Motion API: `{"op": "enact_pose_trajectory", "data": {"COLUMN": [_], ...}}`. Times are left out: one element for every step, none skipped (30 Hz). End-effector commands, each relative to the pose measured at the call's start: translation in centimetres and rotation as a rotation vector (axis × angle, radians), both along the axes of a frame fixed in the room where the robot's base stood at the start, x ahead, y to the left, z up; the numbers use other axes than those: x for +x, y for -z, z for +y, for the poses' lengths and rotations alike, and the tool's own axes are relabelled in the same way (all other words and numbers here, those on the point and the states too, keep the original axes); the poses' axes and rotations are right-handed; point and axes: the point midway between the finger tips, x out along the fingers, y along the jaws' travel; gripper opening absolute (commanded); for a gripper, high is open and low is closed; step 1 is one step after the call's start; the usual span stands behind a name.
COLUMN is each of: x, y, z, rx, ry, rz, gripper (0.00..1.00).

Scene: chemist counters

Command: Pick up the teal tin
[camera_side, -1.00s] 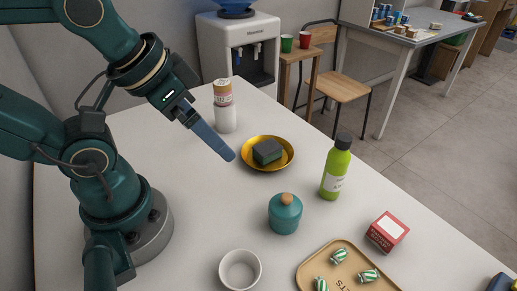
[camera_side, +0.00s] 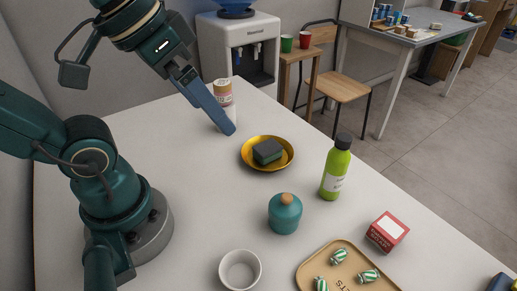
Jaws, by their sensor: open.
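The teal tin (camera_side: 285,216) is a small round pot with a wooden knob on top. It stands upright on the white counter near the middle of the view. My gripper (camera_side: 230,130) is in the air up and left of the tin, well apart from it, with its long blue-grey fingers pointing down and right. The gripper is open and holds nothing visible. From this side the fingers overlap, so the gap between them is hidden.
A gold bowl (camera_side: 248,161) with a dark green sponge (camera_side: 267,151) sits behind the tin. A green bottle (camera_side: 335,168) and red box (camera_side: 387,232) stand to the right. A white cup (camera_side: 240,270) and tan tray (camera_side: 311,263) are in front. My gripper partly covers a white bottle (camera_side: 223,92).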

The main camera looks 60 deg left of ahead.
Motion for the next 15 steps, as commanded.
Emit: {"op": "enact_pose_trajectory", "data": {"x": [-0.2,-0.2,-0.3,-0.3,-0.3,-0.3,-0.3,-0.3,-0.1,0.1,0.3,0.7,1.1,1.5,2.1], "y": [1.0,1.3,1.7,2.0,2.2,2.5,2.6,2.8,2.8,2.9,2.8,2.7,2.5,2.3,2.1], "z": [-0.6,-1.0,-1.6,-2.0,-2.5,-3.1,-3.6,-4.1,-4.8,-5.3,-5.8,-6.4,-6.8,-7.1,-7.5], "rx": [-0.067,-0.107,-0.161,-0.204,-0.247,-0.309,-0.357,-0.407,-0.478,-0.534,-0.592,-0.671,-0.729,-0.786,-0.855], "ry": [-0.054,-0.084,-0.127,-0.163,-0.199,-0.251,-0.292,-0.339,-0.404,-0.457,-0.513,-0.588,-0.645,-0.700,-0.767], "rz": [0.078,0.116,0.166,0.205,0.246,0.301,0.345,0.391,0.459,0.511,0.564,0.635,0.688,0.738,0.800], "gripper": [1.00,1.00,1.00,1.00,1.00,1.00,1.00,1.00,1.00,1.00,1.00,1.00,1.00,1.00,1.00]}}
